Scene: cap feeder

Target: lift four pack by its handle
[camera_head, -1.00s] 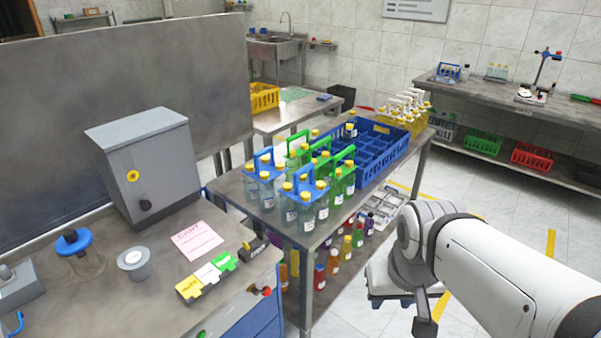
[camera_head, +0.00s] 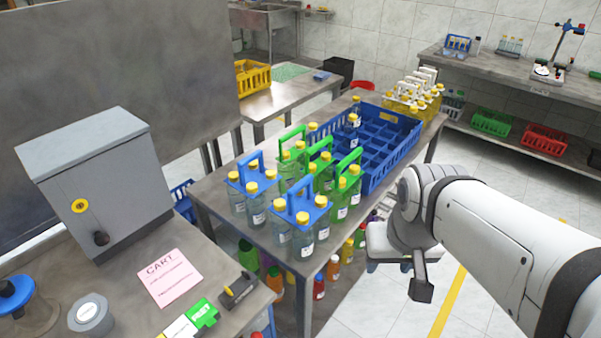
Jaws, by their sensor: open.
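Several four packs of yellow-capped bottles stand on the steel table (camera_head: 238,212). Two have blue carriers with upright handles: a front one (camera_head: 300,212) near the table's front edge and one behind to its left (camera_head: 252,184). Green-handled packs (camera_head: 345,180) stand close behind and beside them, partly hiding one another. My gripper (camera_head: 420,287) shows only in part as a dark end below my wrist, in front of and right of the table. It is open, apart from every pack, with nothing seen in it.
A blue divided crate (camera_head: 392,160) stands behind the packs. Coloured bottles (camera_head: 333,268) fill the lower shelf. A grey box (camera_head: 95,180) and a pink card (camera_head: 170,277) are on the left bench.

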